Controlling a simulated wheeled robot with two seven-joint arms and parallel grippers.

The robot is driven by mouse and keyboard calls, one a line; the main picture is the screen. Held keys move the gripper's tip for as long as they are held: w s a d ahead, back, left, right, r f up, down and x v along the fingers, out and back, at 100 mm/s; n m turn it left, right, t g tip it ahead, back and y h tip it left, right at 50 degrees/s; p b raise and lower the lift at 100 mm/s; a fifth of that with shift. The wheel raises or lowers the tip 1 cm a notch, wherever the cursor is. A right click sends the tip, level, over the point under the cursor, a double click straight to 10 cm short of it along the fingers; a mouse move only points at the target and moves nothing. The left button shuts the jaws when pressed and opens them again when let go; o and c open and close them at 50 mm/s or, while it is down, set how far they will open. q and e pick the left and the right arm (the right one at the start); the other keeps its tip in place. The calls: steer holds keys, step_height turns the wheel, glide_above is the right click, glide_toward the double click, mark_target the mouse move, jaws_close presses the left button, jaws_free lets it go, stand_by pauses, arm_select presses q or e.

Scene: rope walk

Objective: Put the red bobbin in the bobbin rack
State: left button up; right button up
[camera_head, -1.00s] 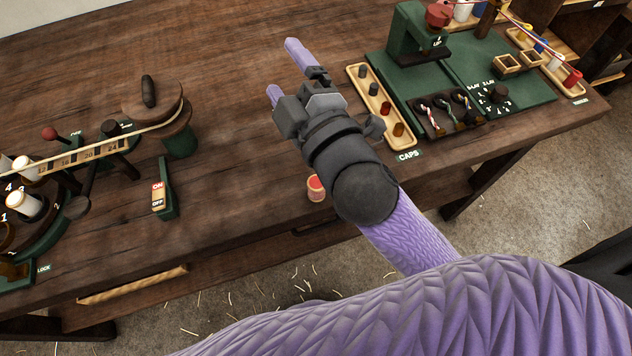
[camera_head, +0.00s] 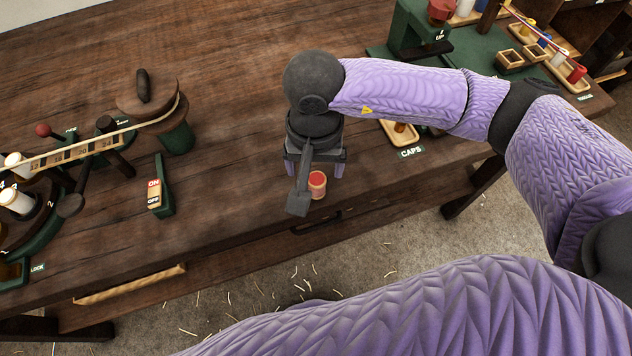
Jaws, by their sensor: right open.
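The red bobbin (camera_head: 317,180), red-topped with pale wood edges, stands upright on the workbench near its front edge. My right gripper (camera_head: 315,172) points down over it, open, with one purple finger to each side. A dark part of the gripper covers some of the view left of the bobbin, and I cannot tell whether the fingers touch it. At the upper right, a light wooden rack (camera_head: 583,87) holds several coloured bobbins; I cannot read its label. My left gripper is out of view.
A green-based machine with white spools (camera_head: 18,200) and a wooden wheel (camera_head: 150,100) stands at the left, near an ON/OFF switch (camera_head: 160,190). A caps tray (camera_head: 392,128) is partly hidden by my right arm. A green press (camera_head: 415,35) stands beyond. The bench middle is clear.

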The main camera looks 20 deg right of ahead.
mark_target(316, 179)
step_height(316, 179, down, 5)
steer(key=shift+s+d+r+b, duration=0.1)
steer(key=shift+s+r+b, duration=0.05)
steer(key=shift+b, duration=0.35)
jaws_close()
